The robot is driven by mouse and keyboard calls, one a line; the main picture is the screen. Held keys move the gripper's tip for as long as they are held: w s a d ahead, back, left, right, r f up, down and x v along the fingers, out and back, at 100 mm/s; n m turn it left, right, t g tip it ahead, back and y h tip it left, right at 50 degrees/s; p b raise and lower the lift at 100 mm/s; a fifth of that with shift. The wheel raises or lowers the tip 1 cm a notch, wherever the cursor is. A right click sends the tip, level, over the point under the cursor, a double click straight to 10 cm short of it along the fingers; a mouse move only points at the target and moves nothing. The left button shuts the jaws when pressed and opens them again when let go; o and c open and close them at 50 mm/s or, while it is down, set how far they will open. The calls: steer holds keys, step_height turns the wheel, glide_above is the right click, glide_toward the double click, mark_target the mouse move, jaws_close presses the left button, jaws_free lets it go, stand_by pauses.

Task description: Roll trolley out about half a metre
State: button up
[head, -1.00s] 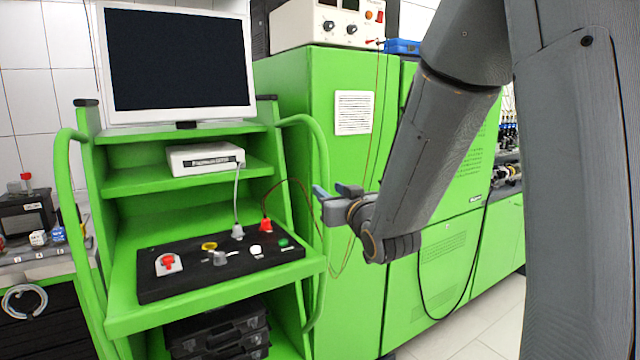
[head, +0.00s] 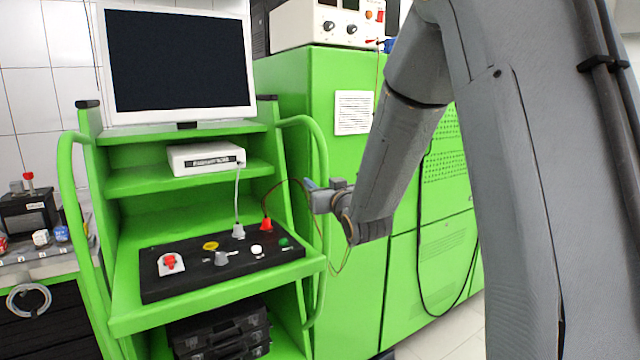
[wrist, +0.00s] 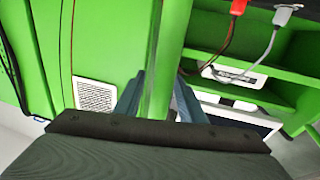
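The green trolley (head: 118,317) stands at the left in the head view, with a monitor on top, shelves and a black control panel on its sloping deck. Its right handle is a curved green tube (head: 322,160). In the wrist view, the green tube (wrist: 170,55) runs between the two blue-grey fingers of my gripper (wrist: 160,100). The fingers look apart, one on each side of the tube; firm contact is not visible.
A tall green cabinet (head: 350,235) stands close to the trolley's right, with a power supply (head: 310,25) on top. A thin cable hangs near the handle. A workbench (head: 45,262) is close on the left. Pale floor (head: 440,340) shows at the lower right.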

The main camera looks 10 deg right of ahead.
jaws_close()
stand_by(1.5)
